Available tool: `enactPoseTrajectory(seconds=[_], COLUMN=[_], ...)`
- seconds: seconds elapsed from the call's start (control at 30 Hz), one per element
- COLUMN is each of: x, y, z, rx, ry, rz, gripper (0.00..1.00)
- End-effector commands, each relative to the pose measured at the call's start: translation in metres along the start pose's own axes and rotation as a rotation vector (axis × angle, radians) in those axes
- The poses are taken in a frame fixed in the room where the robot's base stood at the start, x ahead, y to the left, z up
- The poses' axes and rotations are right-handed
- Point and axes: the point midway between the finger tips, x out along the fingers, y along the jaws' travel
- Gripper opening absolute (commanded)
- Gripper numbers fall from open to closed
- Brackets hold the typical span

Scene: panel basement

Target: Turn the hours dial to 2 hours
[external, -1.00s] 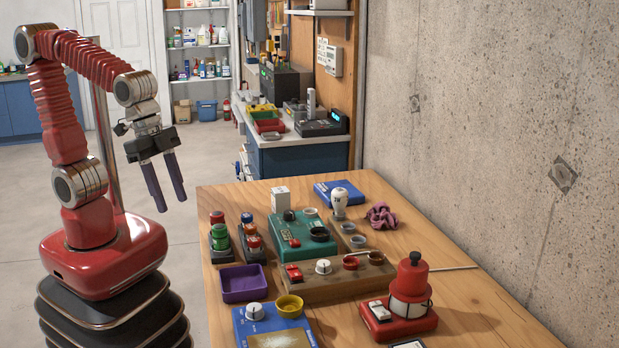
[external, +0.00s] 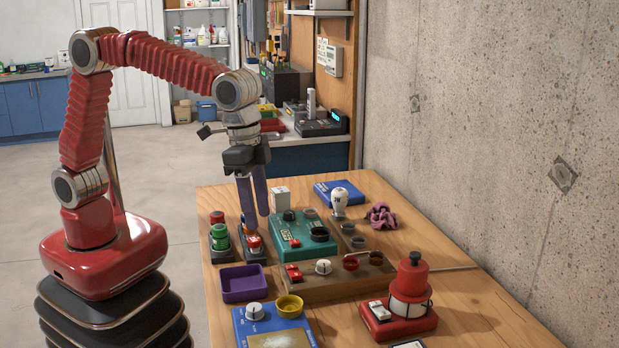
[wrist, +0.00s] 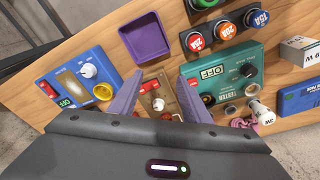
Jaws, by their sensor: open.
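No readable hours marking shows, so I cannot tell which knob is the hours dial. A white knob with a pointer line (external: 254,311) sits on the blue panel box (external: 243,330) at the near left of the table; it also shows in the wrist view (wrist: 88,71). Another white pointer knob (external: 323,266) sits on the wooden block (external: 340,285), also in the wrist view (wrist: 158,104). My gripper (external: 255,222) is open and empty, pointing down over the table's left part, above the fuse holders. In the wrist view its fingers (wrist: 159,78) straddle the wooden block's picture, apart from it.
A teal tester box (external: 290,243) stands behind the wooden block. A purple tray (external: 243,284) lies at the left edge. Fuse holders (external: 221,253), a tall white bulb (external: 340,201) and a red beacon (external: 409,288) rise from the table. The concrete wall (external: 490,130) borders the right.

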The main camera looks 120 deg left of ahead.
Motion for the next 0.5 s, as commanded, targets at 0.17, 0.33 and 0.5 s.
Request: enactPoseTrajectory(seconds=[0.17, 0.33, 0.5], x=[0.015, 0.027, 0.04], y=[-0.001, -0.002, -0.004], z=[-0.038, -0.071, -0.1], rx=[-0.05, -0.1, -0.158], ry=[-0.026, -0.048, -0.067], rz=[-0.005, -0.01, -0.016], gripper=[0.43, 0.43, 0.43])
